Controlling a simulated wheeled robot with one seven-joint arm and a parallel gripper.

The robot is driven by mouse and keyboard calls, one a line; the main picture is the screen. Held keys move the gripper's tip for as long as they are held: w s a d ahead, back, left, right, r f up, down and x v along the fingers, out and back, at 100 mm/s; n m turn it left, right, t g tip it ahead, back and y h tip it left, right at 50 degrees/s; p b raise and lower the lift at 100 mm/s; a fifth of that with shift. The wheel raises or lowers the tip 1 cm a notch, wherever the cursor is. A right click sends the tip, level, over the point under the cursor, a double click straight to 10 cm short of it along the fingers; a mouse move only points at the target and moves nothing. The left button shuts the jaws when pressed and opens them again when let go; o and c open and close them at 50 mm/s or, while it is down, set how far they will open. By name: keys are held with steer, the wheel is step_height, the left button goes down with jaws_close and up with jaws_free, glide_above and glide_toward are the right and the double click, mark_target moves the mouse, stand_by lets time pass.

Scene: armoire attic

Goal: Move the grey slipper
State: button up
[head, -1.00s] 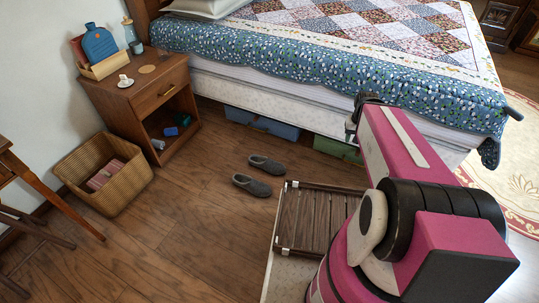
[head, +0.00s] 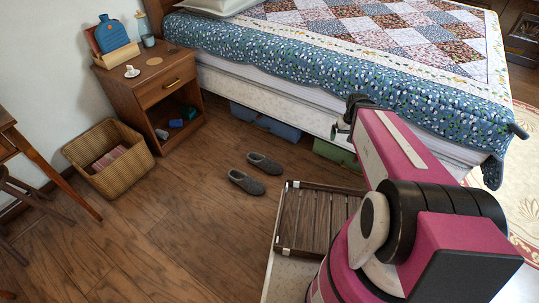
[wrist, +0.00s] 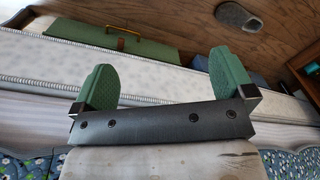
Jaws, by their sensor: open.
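Two grey slippers lie side by side on the wooden floor in the head view, the farther one (head: 264,163) near the bed and the nearer one (head: 246,182) just left of it. One slipper (wrist: 238,17) also shows at the top of the wrist view; I cannot tell which of the two it is. My gripper (wrist: 162,62) is open and empty, its green fingers wide apart. In the head view it (head: 345,120) is by the bed's side, right of the slippers and apart from them.
The bed (head: 290,90) lies behind, with a blue box (head: 275,125) and a green case (head: 336,153) under it. A nightstand (head: 165,75) and a wicker basket (head: 125,175) stand left. My slatted tray (head: 310,220) is right of the slippers. Floor in front is clear.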

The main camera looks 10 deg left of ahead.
steer(key=w+a+f+n, duration=0.3)
steer(key=w+a+f, duration=0.4)
steer(key=w+f, duration=0.1)
steer(key=n+t+y, duration=0.1)
steer(key=n+y, duration=0.3)
steer(key=n, duration=0.5)
glide_toward(265, 160)
steer(key=shift+x, duration=1.05)
steer(key=shift+w+a, duration=0.1)
steer(key=shift+w, duration=0.05)
steer(key=x, duration=1)
steer(key=shift+w+f, duration=0.15)
steer(key=shift+f, duration=0.25)
steer(key=c, duration=1)
